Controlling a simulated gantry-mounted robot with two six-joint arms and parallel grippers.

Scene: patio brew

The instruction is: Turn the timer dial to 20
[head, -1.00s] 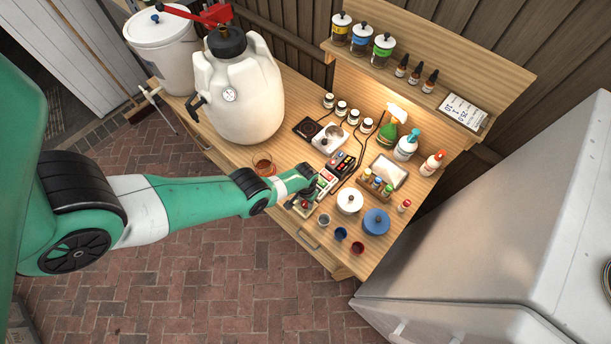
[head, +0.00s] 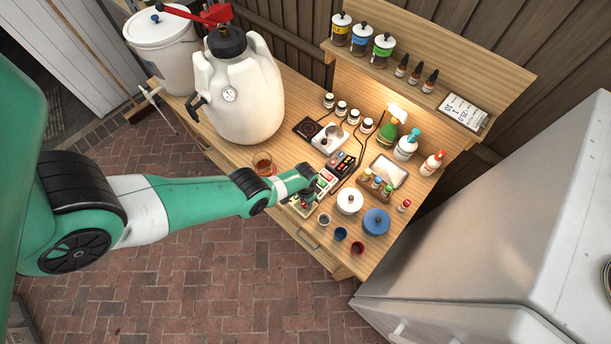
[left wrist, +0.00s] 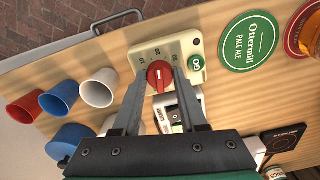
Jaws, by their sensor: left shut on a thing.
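The timer (left wrist: 182,47) is a cream box with a red dial (left wrist: 159,74), printed numbers around the dial and a green button (left wrist: 196,63). In the left wrist view my left gripper (left wrist: 159,86) is shut on the red dial, with one finger on each side of it. The dial's light pointer line is partly visible, but the number it points at is too small to tell. In the head view the timer (head: 299,208) lies near the table's front edge, and my left gripper (head: 307,200) reaches down onto it and hides much of it. My right gripper is not in view.
White, blue and red cups (left wrist: 97,94) stand near the timer. A green coaster (left wrist: 249,41) lies on its other side. Behind are a white lidded pot (head: 349,201), a blue pot (head: 376,221) and a small device with buttons (head: 342,164). A large white jug (head: 240,95) stands left.

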